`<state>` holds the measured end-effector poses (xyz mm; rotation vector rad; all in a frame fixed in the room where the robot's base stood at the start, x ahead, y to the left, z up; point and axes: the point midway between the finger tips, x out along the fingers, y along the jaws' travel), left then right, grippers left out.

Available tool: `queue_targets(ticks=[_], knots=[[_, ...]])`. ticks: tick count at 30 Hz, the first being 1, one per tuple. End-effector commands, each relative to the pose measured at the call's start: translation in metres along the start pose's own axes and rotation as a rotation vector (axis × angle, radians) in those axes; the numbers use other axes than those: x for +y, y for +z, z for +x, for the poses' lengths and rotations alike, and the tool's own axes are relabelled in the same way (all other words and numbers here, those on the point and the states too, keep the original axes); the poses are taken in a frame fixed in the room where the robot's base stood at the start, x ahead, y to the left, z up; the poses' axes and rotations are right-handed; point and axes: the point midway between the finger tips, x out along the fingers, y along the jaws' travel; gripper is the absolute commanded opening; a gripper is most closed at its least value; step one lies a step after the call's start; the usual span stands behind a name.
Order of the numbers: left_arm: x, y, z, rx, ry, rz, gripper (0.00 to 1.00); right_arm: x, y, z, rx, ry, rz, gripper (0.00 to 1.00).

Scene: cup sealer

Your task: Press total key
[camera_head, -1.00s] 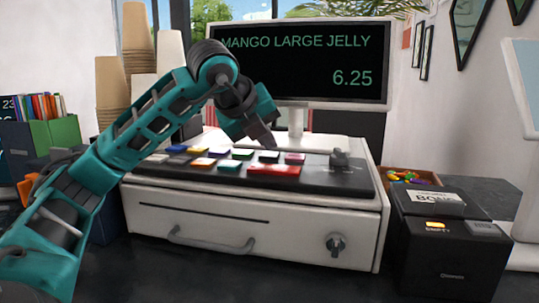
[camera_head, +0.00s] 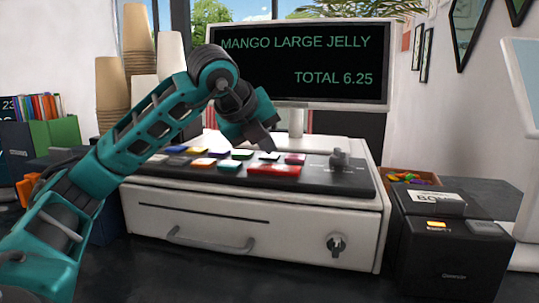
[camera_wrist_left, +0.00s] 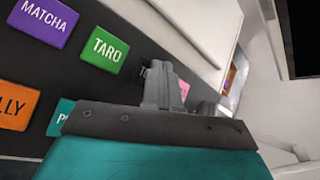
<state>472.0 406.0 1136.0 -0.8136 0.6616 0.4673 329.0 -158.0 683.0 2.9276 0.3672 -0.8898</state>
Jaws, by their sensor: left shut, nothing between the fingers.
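The cash register (camera_head: 270,215) stands on the counter with a dark sloped keypad of coloured keys. A wide red key (camera_head: 274,169) lies at the keypad's front; its label is too small to read. The display (camera_head: 300,62) reads "MANGO LARGE JELLY" and "TOTAL 6.25". My left gripper (camera_head: 270,150) is shut and empty, its tip pointing down at the keypad behind the red key; contact cannot be told. In the left wrist view the shut fingers (camera_wrist_left: 163,85) partly cover a pink key (camera_wrist_left: 184,90). My right gripper is not in view.
A black box (camera_head: 450,250) sits to the right of the register. Stacked paper cups (camera_head: 138,45) stand at the back left. The dark counter in front of the register is clear.

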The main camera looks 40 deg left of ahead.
Motion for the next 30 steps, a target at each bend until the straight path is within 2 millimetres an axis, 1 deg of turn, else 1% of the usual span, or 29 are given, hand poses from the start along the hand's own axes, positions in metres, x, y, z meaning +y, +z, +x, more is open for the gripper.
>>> queue_targets(ticks=[10, 18, 22, 26, 30], knots=[[-0.008, 0.008, -0.011, 0.002, 0.002, 0.0, 0.0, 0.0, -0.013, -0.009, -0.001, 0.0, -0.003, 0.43], [-0.008, 0.008, -0.011, 0.001, 0.001, 0.0, 0.0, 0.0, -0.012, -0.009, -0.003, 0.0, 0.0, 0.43], [-0.009, 0.009, -0.012, 0.001, 0.001, 0.0, 0.0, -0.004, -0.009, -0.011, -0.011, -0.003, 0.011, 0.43], [-0.014, 0.014, -0.019, 0.001, 0.0, 0.0, 0.0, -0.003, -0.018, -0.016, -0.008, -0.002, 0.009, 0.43], [-0.022, 0.022, -0.029, 0.001, 0.0, 0.0, 0.0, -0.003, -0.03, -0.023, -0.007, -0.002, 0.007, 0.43]])
